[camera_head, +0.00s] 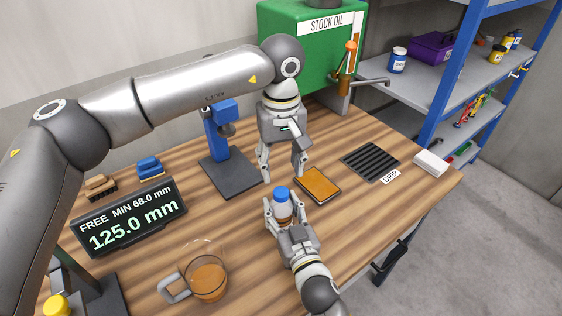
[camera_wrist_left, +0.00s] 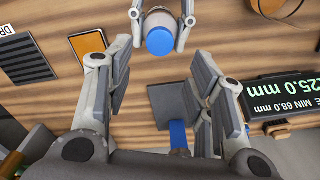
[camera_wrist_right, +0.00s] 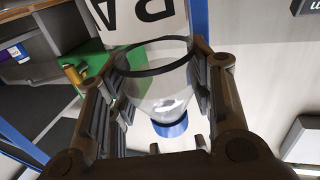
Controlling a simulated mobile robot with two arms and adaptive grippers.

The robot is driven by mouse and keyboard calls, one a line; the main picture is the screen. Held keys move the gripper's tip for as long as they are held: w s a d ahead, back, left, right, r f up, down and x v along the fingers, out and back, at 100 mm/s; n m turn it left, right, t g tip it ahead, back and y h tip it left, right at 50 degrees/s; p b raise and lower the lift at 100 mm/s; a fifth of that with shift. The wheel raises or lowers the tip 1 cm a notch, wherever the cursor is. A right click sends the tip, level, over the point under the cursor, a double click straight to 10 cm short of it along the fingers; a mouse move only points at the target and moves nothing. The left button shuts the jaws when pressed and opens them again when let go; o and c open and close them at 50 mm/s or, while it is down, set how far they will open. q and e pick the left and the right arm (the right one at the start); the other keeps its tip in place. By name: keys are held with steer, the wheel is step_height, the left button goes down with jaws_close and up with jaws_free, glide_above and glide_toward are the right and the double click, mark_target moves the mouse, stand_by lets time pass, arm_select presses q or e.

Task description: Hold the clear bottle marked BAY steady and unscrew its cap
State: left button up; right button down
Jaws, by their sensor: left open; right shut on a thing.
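The clear bottle (camera_head: 283,209) is upright near the middle of the bench, its blue cap (camera_head: 281,192) on top. My right gripper (camera_head: 284,212) is shut around its body from the front. In the right wrist view the bottle (camera_wrist_right: 165,88) lies between the fingers, with part of a white label (camera_wrist_right: 150,22) in large black letters. My left gripper (camera_head: 283,177) is open and empty, pointing down above and behind the cap, apart from it. In the left wrist view the cap (camera_wrist_left: 160,41) is beyond the open fingers. Whether the bottle's base touches the bench is hidden.
An orange pad (camera_head: 318,185) lies right of the bottle, a black drip grate (camera_head: 370,161) farther right. A blue stand (camera_head: 220,135) is behind left. A glass jug (camera_head: 208,278) of amber liquid and a display (camera_head: 130,217) stand left. A green oil tank (camera_head: 305,50) stands behind.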

mark_target(281, 192)
arm_select(q)
steer(key=shift+f, duration=4)
